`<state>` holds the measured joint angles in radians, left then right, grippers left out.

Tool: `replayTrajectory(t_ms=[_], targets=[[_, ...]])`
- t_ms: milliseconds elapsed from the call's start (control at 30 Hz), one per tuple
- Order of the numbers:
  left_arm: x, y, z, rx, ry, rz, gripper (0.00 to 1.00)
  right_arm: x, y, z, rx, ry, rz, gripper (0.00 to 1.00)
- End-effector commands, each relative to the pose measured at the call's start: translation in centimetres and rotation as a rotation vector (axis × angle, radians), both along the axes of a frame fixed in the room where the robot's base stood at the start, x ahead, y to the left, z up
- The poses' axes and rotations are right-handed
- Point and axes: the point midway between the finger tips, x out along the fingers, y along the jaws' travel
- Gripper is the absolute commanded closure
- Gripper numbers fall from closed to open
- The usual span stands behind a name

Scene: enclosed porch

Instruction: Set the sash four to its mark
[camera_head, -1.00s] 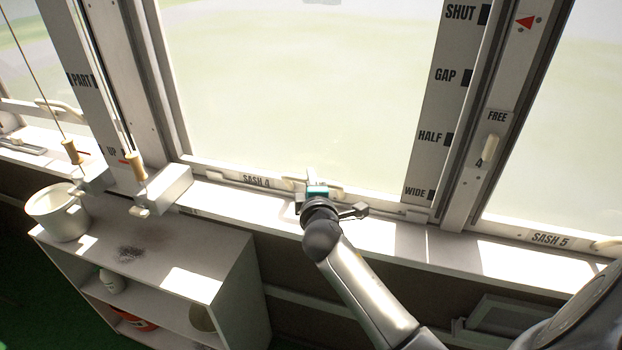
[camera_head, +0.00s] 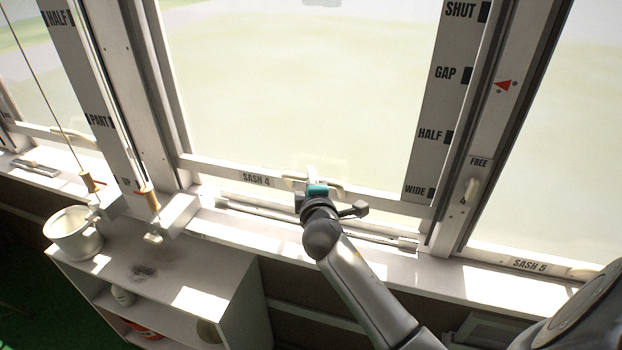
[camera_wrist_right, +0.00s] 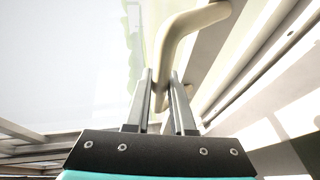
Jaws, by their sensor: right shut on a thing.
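Sash 4 (camera_head: 256,180) is the large middle window, raised a little, with a narrow gap between its bottom rail and the sill. Its right stile carries the marks SHUT, GAP (camera_head: 446,73), HALF (camera_head: 429,134) and WIDE. The red pointer (camera_head: 506,86) on the post is about level with the GAP bar, perhaps slightly below it. My right gripper (camera_head: 312,187) is shut on the sash's cream handle (camera_head: 338,191). In the right wrist view, the handle (camera_wrist_right: 178,45) runs down between the fingers. My left gripper is out of view.
A latch (camera_head: 471,190) under the label FREE is on the right post. Sash 5 (camera_head: 530,265) is at right. Cords with wooden toggles (camera_head: 152,197) hang at left. A white pot (camera_head: 72,235) stands on the shelf unit (camera_head: 185,275) below the sill.

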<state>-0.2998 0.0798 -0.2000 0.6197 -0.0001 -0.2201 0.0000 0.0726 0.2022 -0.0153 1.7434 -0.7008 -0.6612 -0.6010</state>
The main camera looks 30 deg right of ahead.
Motion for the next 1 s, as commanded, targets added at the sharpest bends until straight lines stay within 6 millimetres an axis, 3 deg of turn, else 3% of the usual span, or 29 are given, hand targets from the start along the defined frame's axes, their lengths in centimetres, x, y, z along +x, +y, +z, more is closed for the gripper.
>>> replayTrajectory(t_ms=[200,233,467,767,1000], targets=[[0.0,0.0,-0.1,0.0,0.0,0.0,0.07,0.1,0.0,0.3,-0.003,-0.009,0.002,1.0],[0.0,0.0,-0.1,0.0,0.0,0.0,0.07,0.1,0.0,0.3,-0.003,-0.009,0.002,0.76],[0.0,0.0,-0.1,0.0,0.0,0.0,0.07,0.1,0.0,0.1,-0.001,-0.004,0.001,0.5],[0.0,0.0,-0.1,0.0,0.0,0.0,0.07,-0.1,0.1,-0.1,0.0,0.0,0.001,0.48],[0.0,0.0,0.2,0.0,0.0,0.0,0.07,-2.1,1.1,0.3,0.001,0.001,0.002,0.48]])
